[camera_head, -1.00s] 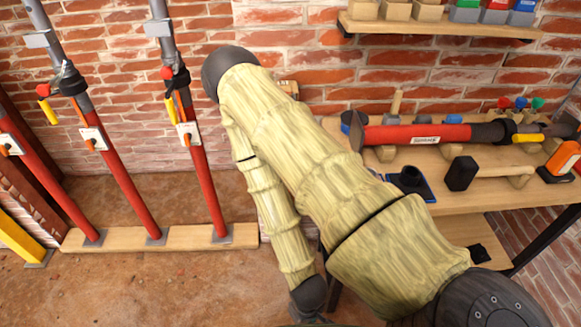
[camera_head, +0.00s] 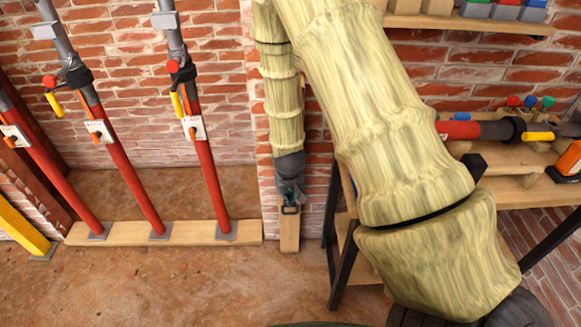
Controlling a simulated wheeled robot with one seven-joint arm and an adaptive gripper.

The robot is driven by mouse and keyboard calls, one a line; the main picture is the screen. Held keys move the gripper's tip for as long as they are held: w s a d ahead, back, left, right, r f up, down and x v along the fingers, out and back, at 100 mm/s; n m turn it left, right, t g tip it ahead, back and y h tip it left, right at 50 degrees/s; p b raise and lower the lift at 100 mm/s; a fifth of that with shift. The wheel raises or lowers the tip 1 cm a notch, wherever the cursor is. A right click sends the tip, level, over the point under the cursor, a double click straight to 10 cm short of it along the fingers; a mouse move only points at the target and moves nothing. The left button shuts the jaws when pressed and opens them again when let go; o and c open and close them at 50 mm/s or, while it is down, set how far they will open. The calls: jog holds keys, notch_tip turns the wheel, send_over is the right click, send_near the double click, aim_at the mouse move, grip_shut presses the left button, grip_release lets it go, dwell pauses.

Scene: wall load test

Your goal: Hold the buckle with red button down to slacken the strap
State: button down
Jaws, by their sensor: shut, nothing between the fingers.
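My gripper (camera_head: 290,198) hangs below the dark wrist joint at the middle of the head view, pointing down. It is small in the picture and its fingers look shut, with nothing seen held. It appears in front of the top of a pale wooden post (camera_head: 289,236) by the brick wall; I cannot tell whether it touches it. I cannot make out a strap or a buckle with a red button for certain; they may be hidden behind my arm. Red round knobs (camera_head: 174,66) show on the props at left, next to yellow handles.
Several red and grey props (camera_head: 205,180) lean on a wooden floor beam (camera_head: 130,233) at left. A wooden workbench (camera_head: 520,190) with tools stands at right, partly behind my arm. A shelf (camera_head: 470,22) with bins hangs above. The front floor is clear.

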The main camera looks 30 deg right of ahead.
jog(key=w+d+r+m, duration=0.1)
jog(key=w+d+r, duration=0.2)
jog(key=w+r, duration=0.1)
jog(key=w+d+r+m, duration=0.1)
jog(key=w+d+r, duration=0.1)
jog(key=w+r, duration=0.2)
notch_tip(320, 180, up, 3)
jog(key=shift+d+r+t, duration=0.2)
jog(key=shift+d+t, duration=0.1)
jog(key=shift+d, duration=0.1)
jog(key=shift+f, duration=0.15)
jog(key=shift+p+x, duration=0.45)
jog(key=shift+x, duration=4.45)
jog(key=shift+a, duration=0.1)
